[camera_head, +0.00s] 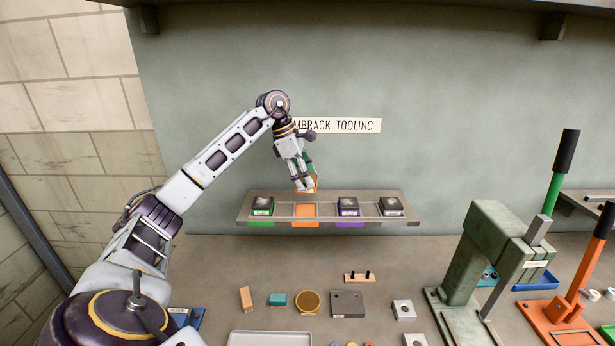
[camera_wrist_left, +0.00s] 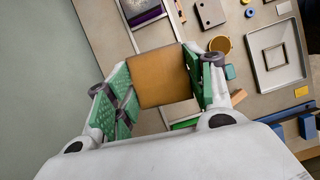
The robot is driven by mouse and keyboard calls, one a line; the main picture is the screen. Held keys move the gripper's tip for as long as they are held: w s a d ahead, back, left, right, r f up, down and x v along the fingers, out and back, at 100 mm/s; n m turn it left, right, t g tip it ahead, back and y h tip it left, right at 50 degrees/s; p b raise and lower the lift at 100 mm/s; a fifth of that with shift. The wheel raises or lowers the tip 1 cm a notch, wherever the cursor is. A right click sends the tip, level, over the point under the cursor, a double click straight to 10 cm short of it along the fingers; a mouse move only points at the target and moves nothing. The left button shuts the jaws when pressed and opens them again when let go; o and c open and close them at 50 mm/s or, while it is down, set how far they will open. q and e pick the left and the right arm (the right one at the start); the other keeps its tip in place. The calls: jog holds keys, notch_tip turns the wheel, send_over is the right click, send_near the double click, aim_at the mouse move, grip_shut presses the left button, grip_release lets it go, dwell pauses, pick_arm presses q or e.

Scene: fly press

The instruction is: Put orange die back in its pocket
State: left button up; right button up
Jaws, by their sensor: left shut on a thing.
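My left gripper (camera_head: 305,186) is shut on the orange die (camera_head: 314,182), above the wall rack (camera_head: 384,223). In the left wrist view the die (camera_wrist_left: 162,78) sits between the green finger pads of my left gripper (camera_wrist_left: 160,85). The rack has a row of pockets. My right gripper is not in view.
Another dark die (camera_head: 391,205) stands at the rack's right end. A green press (camera_head: 490,250) and an orange-handled press (camera_head: 570,310) stand on the right. Small blocks, a gold disc (camera_head: 308,301) and a grey tray (camera_head: 270,338) lie on the bench below.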

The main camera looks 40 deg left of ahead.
pick_arm(q)
jog(key=shift+s+a+n, duration=0.1)
jog(key=shift+s+n, duration=0.15)
jog(key=shift+n, duration=0.35)
jog(key=shift+f, duration=0.25)
dwell(0.3)
jog(key=shift+f+b, duration=2.15)
jog(key=shift+f, duration=0.05)
jog(key=shift+f+b, duration=0.65)
jog(key=shift+f, duration=0.3)
dwell(0.4)
